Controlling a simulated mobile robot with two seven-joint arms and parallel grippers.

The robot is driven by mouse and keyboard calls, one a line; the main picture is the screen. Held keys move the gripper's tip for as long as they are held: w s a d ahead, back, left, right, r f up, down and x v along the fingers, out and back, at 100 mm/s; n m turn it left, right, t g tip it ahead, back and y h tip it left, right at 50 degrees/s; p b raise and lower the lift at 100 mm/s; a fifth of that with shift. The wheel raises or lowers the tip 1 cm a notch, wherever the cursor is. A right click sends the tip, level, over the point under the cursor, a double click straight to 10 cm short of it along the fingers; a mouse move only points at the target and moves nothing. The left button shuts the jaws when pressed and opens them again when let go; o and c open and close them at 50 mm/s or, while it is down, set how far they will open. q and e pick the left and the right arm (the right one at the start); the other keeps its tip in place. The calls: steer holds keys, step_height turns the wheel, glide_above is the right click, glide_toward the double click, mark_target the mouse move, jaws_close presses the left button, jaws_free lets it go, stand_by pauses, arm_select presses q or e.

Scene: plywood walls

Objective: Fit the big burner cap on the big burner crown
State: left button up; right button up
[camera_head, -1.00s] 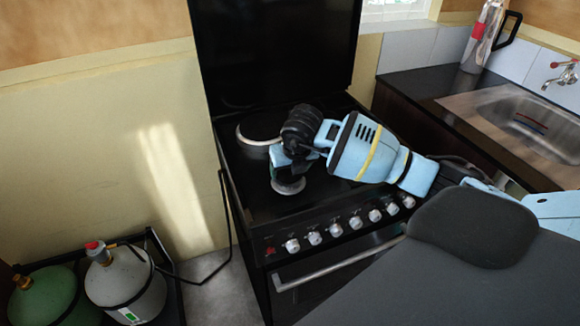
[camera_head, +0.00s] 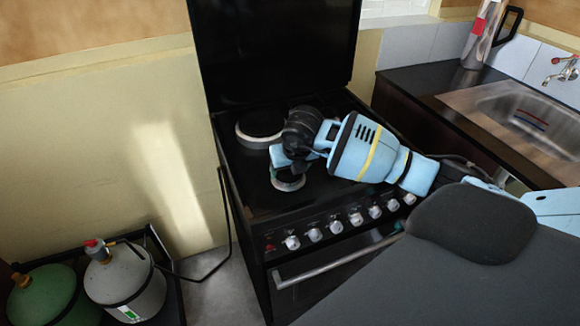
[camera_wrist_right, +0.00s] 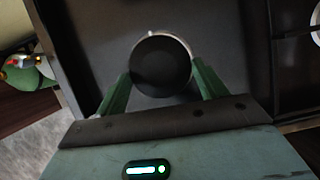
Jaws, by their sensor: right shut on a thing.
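The big burner cap (camera_wrist_right: 162,68) is a dark round disc between the green fingers of my right gripper (camera_wrist_right: 160,74) in the right wrist view. The gripper is shut on it. A silver rim, seemingly the big burner crown (camera_wrist_right: 184,42), shows past the cap's upper right edge. In the head view my right gripper (camera_head: 286,164) is over the front left of the black stove, with a silver ring (camera_head: 289,185) at its fingertips. The fingers and wrist hide part of this spot. I cannot tell whether the cap rests flat on the crown. My left gripper is not in view.
Another silver-rimmed burner (camera_head: 243,137) is behind the gripper on the stove (camera_head: 235,180). The raised black lid (camera_head: 275,50) stands at the back and knobs (camera_head: 335,227) line the front. The counter and sink (camera_head: 520,110) are right; gas bottles (camera_head: 120,275) stand lower left.

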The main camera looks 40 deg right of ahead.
steer(key=shift+f, duration=0.35)
steer(key=o, duration=1.1)
steer(key=d+v, duration=0.1)
steer(key=v, duration=0.6)
steer(key=shift+s+a+r, duration=0.2)
steer(key=shift+a+r, duration=0.2)
steer(key=shift+a, duration=0.15)
